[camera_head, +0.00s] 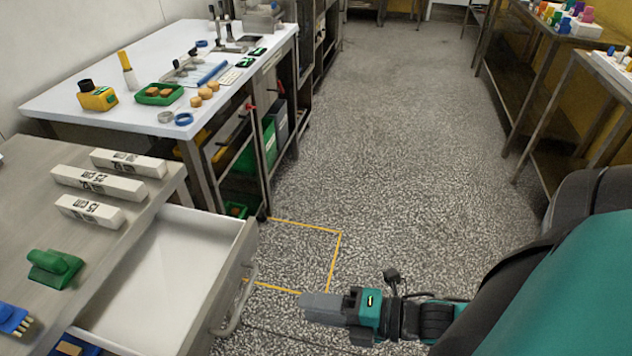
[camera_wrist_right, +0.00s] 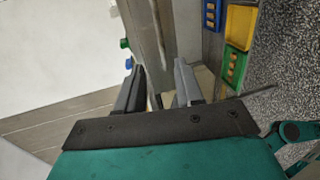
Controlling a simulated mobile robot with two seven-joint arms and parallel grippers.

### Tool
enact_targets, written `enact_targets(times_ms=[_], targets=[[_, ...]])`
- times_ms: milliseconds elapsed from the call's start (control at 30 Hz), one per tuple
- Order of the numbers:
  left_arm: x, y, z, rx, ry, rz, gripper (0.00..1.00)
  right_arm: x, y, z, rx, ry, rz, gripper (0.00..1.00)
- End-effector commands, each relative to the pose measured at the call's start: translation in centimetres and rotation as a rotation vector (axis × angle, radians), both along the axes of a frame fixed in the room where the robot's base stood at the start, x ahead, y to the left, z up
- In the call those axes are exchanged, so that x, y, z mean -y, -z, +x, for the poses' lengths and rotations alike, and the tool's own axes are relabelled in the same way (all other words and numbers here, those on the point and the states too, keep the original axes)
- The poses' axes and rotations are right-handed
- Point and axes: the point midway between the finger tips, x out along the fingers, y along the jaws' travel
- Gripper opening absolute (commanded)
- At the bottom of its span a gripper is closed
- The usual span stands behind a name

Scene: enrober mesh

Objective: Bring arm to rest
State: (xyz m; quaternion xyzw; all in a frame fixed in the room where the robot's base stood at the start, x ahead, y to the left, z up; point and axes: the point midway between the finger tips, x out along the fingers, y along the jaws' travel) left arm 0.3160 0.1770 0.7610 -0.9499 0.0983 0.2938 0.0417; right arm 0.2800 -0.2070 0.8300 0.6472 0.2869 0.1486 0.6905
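My right arm comes in from the right in the head view, with a teal and black shell. My right gripper (camera_head: 308,305) is held out over the speckled floor, to the right of an open drawer (camera_head: 165,275). In the right wrist view, the two dark grey fingers of this gripper (camera_wrist_right: 160,72) stand apart with nothing between them. The gripper looks clear of the drawer's handle (camera_head: 238,305). My left arm and gripper are not in view.
The drawer juts from a grey table (camera_head: 25,185) bearing white blocks (camera_head: 98,183) and a green block (camera_head: 53,268). A white-topped bench (camera_head: 130,98) with small items stands behind. Shelves line the right. The middle floor (camera_head: 400,150) is clear.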

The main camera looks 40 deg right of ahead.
Motion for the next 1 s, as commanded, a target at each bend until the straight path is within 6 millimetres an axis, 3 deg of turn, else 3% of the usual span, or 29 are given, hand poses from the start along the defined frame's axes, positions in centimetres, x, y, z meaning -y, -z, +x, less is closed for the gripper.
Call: enact_targets(times_ms=[300,467,800,1000], targets=[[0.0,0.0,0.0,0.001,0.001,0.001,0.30,0.0,0.1,0.1,-0.010,0.009,0.009,0.37],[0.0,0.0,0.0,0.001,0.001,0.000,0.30,-0.3,1.0,0.9,-0.131,0.119,0.130,0.37],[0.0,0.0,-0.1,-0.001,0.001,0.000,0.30,-1.6,4.8,3.3,-0.634,0.635,0.773,0.37],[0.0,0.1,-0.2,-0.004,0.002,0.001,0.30,-2.6,6.4,3.5,-0.824,0.871,1.091,0.37]])
